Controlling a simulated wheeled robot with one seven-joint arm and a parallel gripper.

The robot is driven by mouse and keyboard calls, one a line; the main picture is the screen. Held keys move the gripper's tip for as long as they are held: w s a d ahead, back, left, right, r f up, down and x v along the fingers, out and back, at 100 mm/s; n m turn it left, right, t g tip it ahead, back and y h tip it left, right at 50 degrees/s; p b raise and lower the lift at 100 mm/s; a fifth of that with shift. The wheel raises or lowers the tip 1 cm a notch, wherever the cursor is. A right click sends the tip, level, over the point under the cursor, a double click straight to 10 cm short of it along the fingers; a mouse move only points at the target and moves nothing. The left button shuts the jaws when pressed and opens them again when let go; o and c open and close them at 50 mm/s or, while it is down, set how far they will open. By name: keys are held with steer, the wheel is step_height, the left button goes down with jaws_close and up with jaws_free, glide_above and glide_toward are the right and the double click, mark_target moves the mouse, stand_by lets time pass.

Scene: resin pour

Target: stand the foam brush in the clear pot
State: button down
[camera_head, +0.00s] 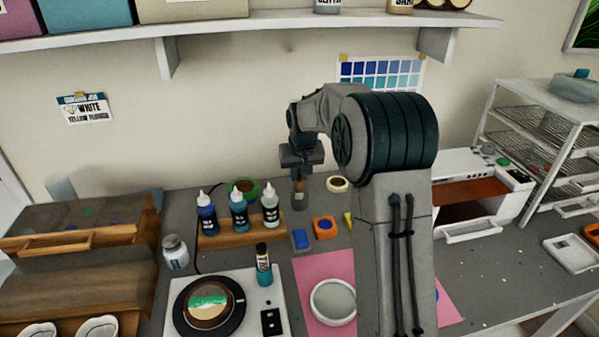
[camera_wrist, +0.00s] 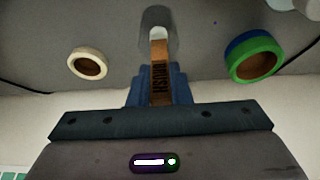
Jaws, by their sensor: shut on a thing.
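My gripper (camera_head: 300,170) is shut on the foam brush (camera_head: 299,187) near the back of the bench, with the brush pointing down below it. In the wrist view my gripper's blue fingers (camera_wrist: 158,88) hold the brush by its brown, lettered handle (camera_wrist: 158,62). A translucent grey cylinder, which looks like the clear pot (camera_wrist: 158,17), lies just beyond the handle in the wrist view, and the handle's far end overlaps its edge. I cannot tell whether the brush is inside the pot or only in front of it. The brush's foam is not clearly visible.
A green tape roll (camera_head: 254,190) and a cream tape roll (camera_head: 337,184) flank the gripper. A wooden rack (camera_head: 225,241) of bottles stands front left. A white bowl (camera_head: 333,301) sits on pink.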

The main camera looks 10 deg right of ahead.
steer(key=c, duration=1.3)
jaws_free()
steer(key=shift+o, duration=0.2)
steer(key=b+v, duration=0.1)
steer(key=v, duration=1.3)
steer(key=shift+f, duration=0.1)
steer(key=s+f, duration=0.3)
steer(key=s, duration=0.8)
steer(key=s+f, duration=0.3)
steer(key=s, duration=0.7)
steer(key=s+f, duration=0.3)
steer(key=s, duration=0.8)
steer(key=shift+s+f, duration=0.3)
steer(key=shift+f, duration=0.05)
